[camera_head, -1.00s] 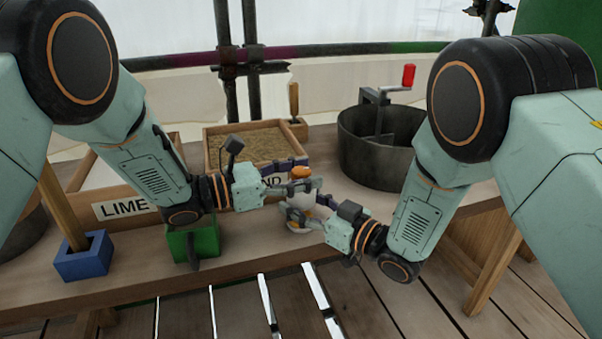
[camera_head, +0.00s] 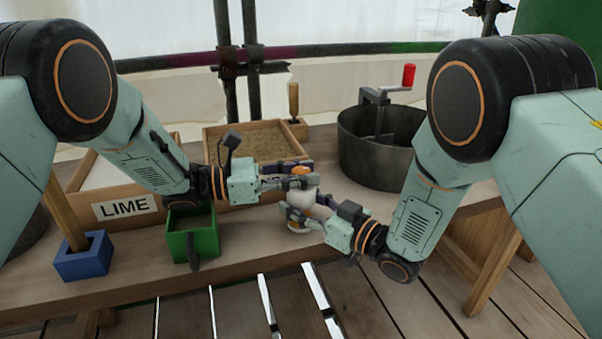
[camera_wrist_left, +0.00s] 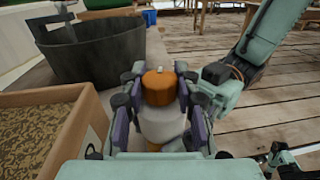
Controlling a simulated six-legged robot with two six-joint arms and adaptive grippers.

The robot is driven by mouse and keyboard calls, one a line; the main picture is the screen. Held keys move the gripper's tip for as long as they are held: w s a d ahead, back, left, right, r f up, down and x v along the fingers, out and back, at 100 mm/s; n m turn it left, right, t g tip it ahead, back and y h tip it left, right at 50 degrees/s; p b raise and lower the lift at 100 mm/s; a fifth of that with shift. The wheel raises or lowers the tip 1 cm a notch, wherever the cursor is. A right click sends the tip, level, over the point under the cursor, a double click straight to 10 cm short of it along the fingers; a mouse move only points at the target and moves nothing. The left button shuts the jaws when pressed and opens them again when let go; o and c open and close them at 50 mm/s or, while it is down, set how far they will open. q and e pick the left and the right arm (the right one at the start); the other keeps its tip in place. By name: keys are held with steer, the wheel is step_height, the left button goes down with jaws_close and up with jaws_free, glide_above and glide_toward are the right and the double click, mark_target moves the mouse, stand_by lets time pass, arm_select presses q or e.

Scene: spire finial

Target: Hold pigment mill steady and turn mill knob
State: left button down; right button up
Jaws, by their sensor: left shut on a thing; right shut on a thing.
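The pigment mill (camera_head: 322,211) stands upright near the front edge of the wooden bench, with a white body and an orange knob (camera_head: 301,170) on top. My left gripper (camera_head: 306,182) is shut on the mill knob from the left. In the left wrist view the orange knob (camera_wrist_left: 159,87) sits between its two fingers, with the white mill body (camera_wrist_left: 163,124) below. My right gripper (camera_head: 297,217) is shut around the lower mill body from the right. The fingers hide much of the mill in the head view.
A sand box (camera_head: 250,144) and a lime box (camera_head: 88,205) stand behind my left arm. A green box (camera_head: 205,240) and a blue holder (camera_head: 84,262) are at the bench front. A dark tub (camera_head: 362,160) with a red-handled crank (camera_head: 408,75) stands back right.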

mark_target(301, 169)
arm_select(q)
steer(key=shift+m+g, duration=0.5)
steer(key=shift+g, duration=0.5)
steer(key=c, duration=0.9)
jaws_free()
steer(key=shift+c, duration=0.2)
step_height(301, 169, up, 10)
steer(key=shift+r, duration=0.1)
